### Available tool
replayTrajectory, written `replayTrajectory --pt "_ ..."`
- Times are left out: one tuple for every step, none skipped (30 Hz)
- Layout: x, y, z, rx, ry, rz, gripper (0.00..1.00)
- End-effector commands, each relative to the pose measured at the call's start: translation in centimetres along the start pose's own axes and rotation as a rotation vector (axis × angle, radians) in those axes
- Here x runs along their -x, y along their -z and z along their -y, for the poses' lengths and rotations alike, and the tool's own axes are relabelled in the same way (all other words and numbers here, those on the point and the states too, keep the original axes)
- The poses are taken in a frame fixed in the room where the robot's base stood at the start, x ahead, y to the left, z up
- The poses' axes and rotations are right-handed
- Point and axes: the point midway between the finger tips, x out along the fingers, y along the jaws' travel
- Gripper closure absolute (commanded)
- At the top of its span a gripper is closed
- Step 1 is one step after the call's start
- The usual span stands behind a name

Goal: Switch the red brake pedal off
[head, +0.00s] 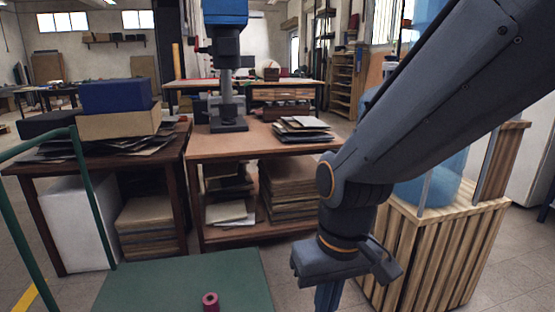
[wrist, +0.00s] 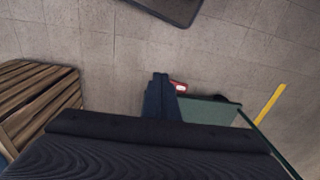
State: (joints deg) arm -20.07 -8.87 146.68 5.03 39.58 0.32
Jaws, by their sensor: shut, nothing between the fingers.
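A small red piece with a pale patch (wrist: 179,87), which looks like the red brake pedal, shows in the wrist view at the edge of the green cart (wrist: 207,111). My gripper (wrist: 160,78) is shut and empty, with its dark fingertips just left of the red piece in that view. I cannot tell whether they touch it or what position the pedal is in. In the head view my gripper (head: 328,294) points down right of the green cart (head: 180,283), its tips cut off by the frame. The pedal is not seen there.
A pinkish-red ring-shaped piece (head: 210,301) stands on the cart. A slatted wooden crate (head: 425,260) stands close on the right. Wooden tables (head: 240,145) with boxes and papers stand behind the cart.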

Motion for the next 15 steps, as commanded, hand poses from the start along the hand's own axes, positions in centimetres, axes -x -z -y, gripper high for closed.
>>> replayTrajectory --pt "1.9 -0.4 -0.6 -0.023 -0.005 0.003 1.0" --pt "2.5 -0.5 -0.9 -0.034 -0.007 0.004 1.0" --pt "3.2 -0.6 -1.4 -0.049 -0.011 0.006 1.0" --pt "3.8 -0.8 -1.8 -0.059 -0.014 0.007 1.0" --pt "4.4 -0.9 -2.2 -0.071 -0.017 0.009 1.0" --pt "5.1 -1.1 -2.6 -0.085 -0.02 0.009 1.0" --pt "5.7 -1.2 -3.0 -0.096 -0.023 0.01 1.0" --pt "6.3 -1.4 -3.4 -0.107 -0.025 0.011 1.0" --pt "7.0 -1.6 -3.9 -0.122 -0.029 0.013 1.0" --pt "7.6 -1.8 -4.2 -0.133 -0.031 0.015 1.0" --pt "8.2 -1.9 -4.6 -0.144 -0.033 0.016 1.0" --pt "9.0 -2.2 -5.1 -0.159 -0.036 0.018 1.0" --pt "9.6 -2.4 -5.4 -0.17 -0.038 0.019 1.0" --pt "10.1 -2.6 -5.8 -0.181 -0.041 0.02 1.0" --pt "10.9 -2.9 -6.3 -0.195 -0.044 0.022 1.0"
